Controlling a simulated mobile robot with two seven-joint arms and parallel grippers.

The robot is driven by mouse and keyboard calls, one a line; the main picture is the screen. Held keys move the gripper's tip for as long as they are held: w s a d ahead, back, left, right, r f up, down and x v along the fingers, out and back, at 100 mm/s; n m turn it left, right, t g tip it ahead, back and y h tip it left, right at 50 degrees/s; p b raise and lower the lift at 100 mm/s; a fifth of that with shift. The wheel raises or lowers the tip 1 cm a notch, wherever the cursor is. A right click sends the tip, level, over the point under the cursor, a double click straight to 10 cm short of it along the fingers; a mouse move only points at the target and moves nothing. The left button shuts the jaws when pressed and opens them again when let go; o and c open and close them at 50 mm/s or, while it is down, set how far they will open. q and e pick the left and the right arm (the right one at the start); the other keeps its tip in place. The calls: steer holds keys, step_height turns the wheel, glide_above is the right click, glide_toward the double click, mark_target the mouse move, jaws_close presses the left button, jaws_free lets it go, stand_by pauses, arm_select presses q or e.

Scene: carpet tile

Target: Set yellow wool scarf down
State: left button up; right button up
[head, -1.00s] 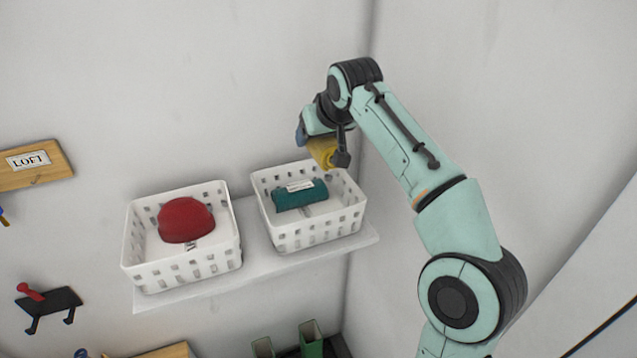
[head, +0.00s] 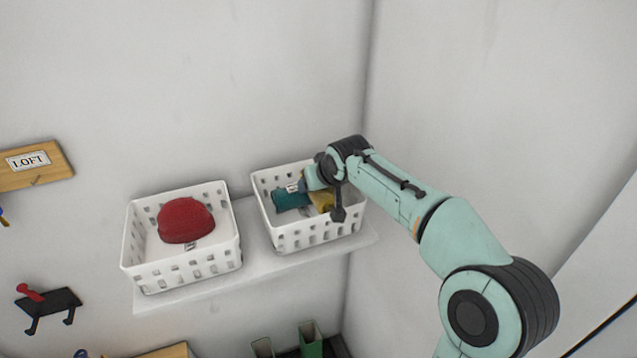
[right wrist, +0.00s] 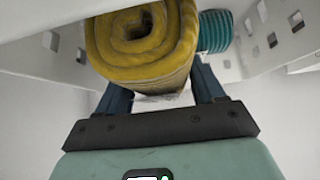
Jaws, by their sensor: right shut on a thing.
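The yellow wool scarf (head: 322,200) is rolled up and is down inside the right white basket (head: 317,236), at its right side. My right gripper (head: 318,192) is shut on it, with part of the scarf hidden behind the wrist. In the right wrist view the rolled scarf (right wrist: 140,45) sits between the two fingers (right wrist: 158,90). A teal rolled scarf (head: 291,199) lies in the same basket to its left. Whether the yellow scarf touches the basket floor I cannot tell. My left gripper is not in view.
A second white basket (head: 183,274) with a red knitted hat (head: 186,220) stands to the left on the same white shelf (head: 255,262). Walls meet in a corner close to the right basket. A LOFT sign (head: 28,160) and a black hook rack (head: 48,301) are on the left.

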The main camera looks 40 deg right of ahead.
mark_target(331, 197)
steer(key=o, duration=1.2)
steer(key=shift+f, duration=0.15)
steer(key=b+v, duration=0.1)
steer(key=v, duration=1)
steer(key=shift+s+r, duration=0.25)
steer(key=shift+r, duration=0.2)
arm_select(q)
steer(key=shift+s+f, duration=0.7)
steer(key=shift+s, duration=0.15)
